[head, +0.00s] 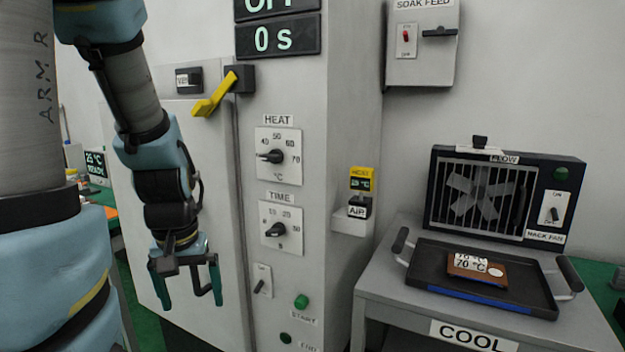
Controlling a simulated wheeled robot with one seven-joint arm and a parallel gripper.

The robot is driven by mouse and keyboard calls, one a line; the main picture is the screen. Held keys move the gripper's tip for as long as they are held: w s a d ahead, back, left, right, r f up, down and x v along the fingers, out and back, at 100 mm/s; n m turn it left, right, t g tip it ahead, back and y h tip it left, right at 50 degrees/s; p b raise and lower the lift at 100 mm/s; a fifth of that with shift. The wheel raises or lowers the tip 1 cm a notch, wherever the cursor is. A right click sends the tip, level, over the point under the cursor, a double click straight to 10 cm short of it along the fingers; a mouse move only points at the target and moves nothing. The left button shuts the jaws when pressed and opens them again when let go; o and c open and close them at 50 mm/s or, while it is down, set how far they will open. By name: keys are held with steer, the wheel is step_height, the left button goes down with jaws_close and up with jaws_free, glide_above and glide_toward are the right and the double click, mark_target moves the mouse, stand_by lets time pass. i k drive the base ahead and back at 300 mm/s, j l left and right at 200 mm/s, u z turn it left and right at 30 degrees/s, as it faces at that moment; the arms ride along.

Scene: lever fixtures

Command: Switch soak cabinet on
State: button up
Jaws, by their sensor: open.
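The soak cabinet (345,150) is a tall pale grey cabinet. Its display (278,38) reads "0 s" below a cropped line that looks like "OFF". On its front are a HEAT dial (277,156), a TIME dial (276,230), a small toggle switch (262,281) and a green START button (301,301). A yellow door handle (214,95) slants down to the left. A SOAK FEED box (421,60) on the wall has a black lever (440,32) lying horizontal and a small red part. My gripper (191,302) is open and empty, pointing down before the door, left of the toggle.
A grey table marked COOL (400,294) stands at right. It holds a black tray (420,255) with a brown labelled block (477,269) and a rack fan (480,195). A bracket marked AIR (350,222) juts from the cabinet's right side.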

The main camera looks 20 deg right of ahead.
mark_target(259, 285)
steer(key=i+j+z, duration=0.2)
steer(key=j, duration=0.3)
steer(key=i+j+z, duration=0.2)
steer(key=j, duration=0.35)
steer(key=j+z, duration=0.2)
steer(key=j, duration=0.35)
